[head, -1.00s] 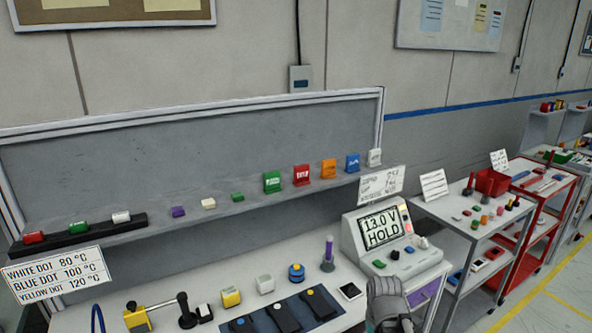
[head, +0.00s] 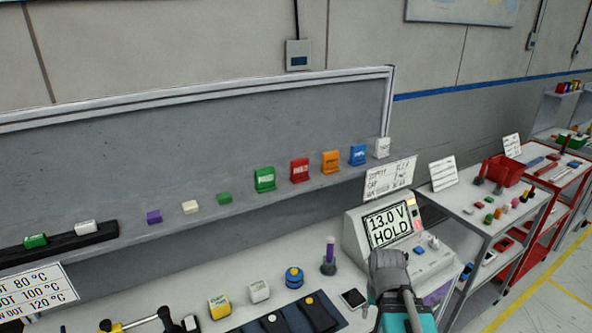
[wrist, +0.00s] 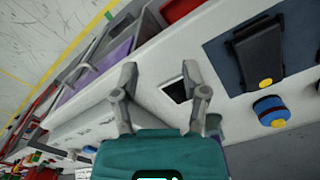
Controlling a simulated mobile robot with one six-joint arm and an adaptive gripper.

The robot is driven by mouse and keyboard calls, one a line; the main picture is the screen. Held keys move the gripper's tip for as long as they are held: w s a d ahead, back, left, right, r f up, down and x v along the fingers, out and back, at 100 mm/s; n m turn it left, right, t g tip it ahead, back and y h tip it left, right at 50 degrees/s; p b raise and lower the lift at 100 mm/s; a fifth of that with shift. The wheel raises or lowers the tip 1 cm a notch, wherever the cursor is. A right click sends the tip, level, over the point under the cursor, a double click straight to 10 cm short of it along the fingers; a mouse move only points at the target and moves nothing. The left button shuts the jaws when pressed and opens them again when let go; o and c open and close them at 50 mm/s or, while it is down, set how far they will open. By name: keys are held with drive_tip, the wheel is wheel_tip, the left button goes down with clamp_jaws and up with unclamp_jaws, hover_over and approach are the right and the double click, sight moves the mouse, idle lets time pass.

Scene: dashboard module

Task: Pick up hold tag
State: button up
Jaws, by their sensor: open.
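A row of upright tags stands on the grey shelf (head: 130,243): a green tag (head: 265,179), a red tag (head: 300,170), an orange tag (head: 331,161), a blue tag (head: 358,155) and a white tag (head: 382,148). Their lettering is too small to read surely, so I cannot tell which is the hold tag. My gripper (head: 387,259) is in front of the meter, below and right of the tags, touching none. In the wrist view my gripper (wrist: 159,76) is open, its fingers apart with nothing held, above the bench.
Small purple, cream and green blocks lie on the shelf left of the tags. A grey cart (head: 447,195) stands to the right.

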drive_tip(key=shift+d, duration=0.2)
drive_tip(key=shift+o, duration=0.6)
drive_tip(key=o, duration=0.4)
drive_tip(key=shift+w+r, duration=0.2)
drive_tip(key=shift+r, duration=0.05)
drive_tip(key=shift+o, duration=0.4)
drive_tip(key=w+a+r+n+t+y+p, duration=0.2)
drive_tip(key=w+a+r+p, duration=0.2)
drive_tip(key=r, duration=0.3)
drive_tip(key=w+a+r+n+t+y+p, duration=0.2)
drive_tip(key=w+a+r+t+y+p, duration=0.1)
drive_tip(key=a+r+p, duration=0.3)
drive_tip(key=shift+w+a+r+n+t+p, duration=0.2)
drive_tip(key=shift+w+r+n+t+p, duration=0.15)
drive_tip(key=shift+w+r+p, duration=0.35)
drive_tip(key=n+t+y+p, duration=0.2)
drive_tip(key=t+y+p, duration=0.1)
drive_tip(key=t+p, duration=0.55)
approach(301, 165)
wheel_tip(301, 165, up, 2)
drive_tip(key=s+d+g+p, duration=0.1)
drive_tip(key=d+g, duration=0.1)
drive_tip(key=shift+s+a+r, duration=0.1)
drive_tip(key=shift+s+a, duration=0.15)
drive_tip(key=shift+b+x, duration=1.35)
drive_tip(key=shift+x, duration=3)
